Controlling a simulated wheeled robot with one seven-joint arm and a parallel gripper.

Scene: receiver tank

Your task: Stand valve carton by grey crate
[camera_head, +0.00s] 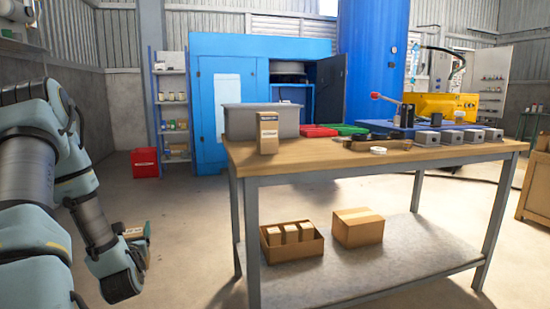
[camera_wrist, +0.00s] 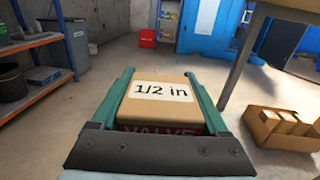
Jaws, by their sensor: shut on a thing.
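My gripper (camera_wrist: 158,76) is shut on a brown valve carton (camera_wrist: 160,112). The grey crate (camera_head: 235,124) sits on the left end of the bench top. Another brown carton (camera_head: 268,138) stands upright in front of the crate.
The wooden workbench (camera_head: 330,158) has a lower shelf with an open box (camera_head: 313,249) of several cartons and a closed box (camera_head: 358,230). Red and green bins, tools and several grey blocks (camera_head: 466,136) are on the bench top. Its front left part has free room.

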